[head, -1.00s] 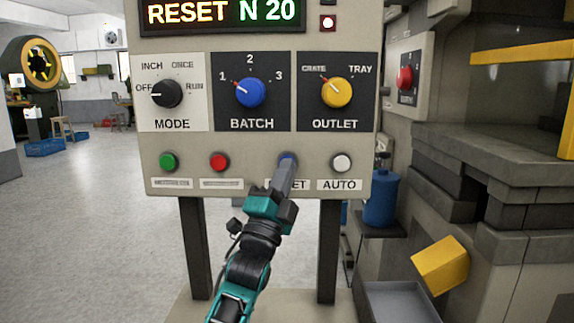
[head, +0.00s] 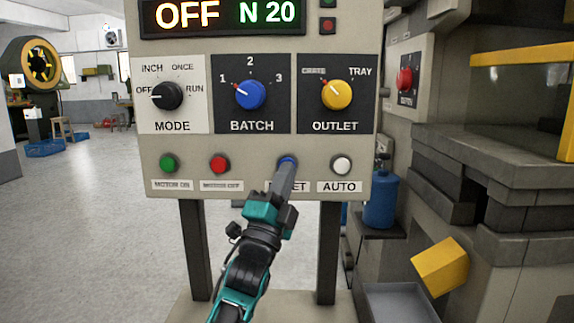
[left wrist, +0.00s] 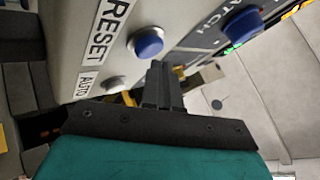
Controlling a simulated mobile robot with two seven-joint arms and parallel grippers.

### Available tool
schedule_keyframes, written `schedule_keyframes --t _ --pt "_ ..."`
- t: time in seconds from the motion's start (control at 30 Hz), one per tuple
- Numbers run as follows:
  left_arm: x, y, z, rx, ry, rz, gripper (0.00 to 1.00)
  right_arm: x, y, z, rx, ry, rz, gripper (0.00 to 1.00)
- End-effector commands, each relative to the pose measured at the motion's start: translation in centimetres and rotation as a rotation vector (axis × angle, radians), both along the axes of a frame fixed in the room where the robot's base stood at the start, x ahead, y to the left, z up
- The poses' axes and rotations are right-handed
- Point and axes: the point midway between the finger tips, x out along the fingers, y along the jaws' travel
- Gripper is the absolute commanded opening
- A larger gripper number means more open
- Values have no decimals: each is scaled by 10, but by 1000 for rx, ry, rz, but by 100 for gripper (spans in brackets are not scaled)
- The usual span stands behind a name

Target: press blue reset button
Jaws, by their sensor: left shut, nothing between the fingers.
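The blue reset button (head: 288,160) is in the bottom row of the control panel (head: 155,140), between a red button (head: 219,162) and a white AUTO button (head: 342,163). My left gripper (head: 286,172) is shut and empty, its fingertips just below and in front of the blue button, covering part of its RESET label. In the left wrist view the blue button (left wrist: 147,43) shows clear, and the shut fingertips (left wrist: 158,68) are close to it; a small gap seems to separate them. The display (head: 222,15) reads OFF N 20. My right gripper is not in view.
Above the buttons are the MODE knob (head: 167,95), pointing to OFF, the blue BATCH knob (head: 250,95) and the yellow OUTLET knob (head: 336,95). A green button (head: 169,163) is at the far left. A machine (head: 500,180) stands to the right.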

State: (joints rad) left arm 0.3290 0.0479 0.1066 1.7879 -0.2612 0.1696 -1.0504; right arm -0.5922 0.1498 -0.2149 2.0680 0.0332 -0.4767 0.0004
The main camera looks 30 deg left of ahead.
Motion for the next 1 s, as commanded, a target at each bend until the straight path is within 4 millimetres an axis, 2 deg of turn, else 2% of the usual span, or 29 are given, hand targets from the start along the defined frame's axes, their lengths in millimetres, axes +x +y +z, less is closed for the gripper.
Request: schedule_keyframes --t 0.47,1.0 --pt "-7 -4 1 1 0 -1 0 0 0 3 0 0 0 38" --pt "-49 -24 1 1 0 -1 0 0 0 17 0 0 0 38"
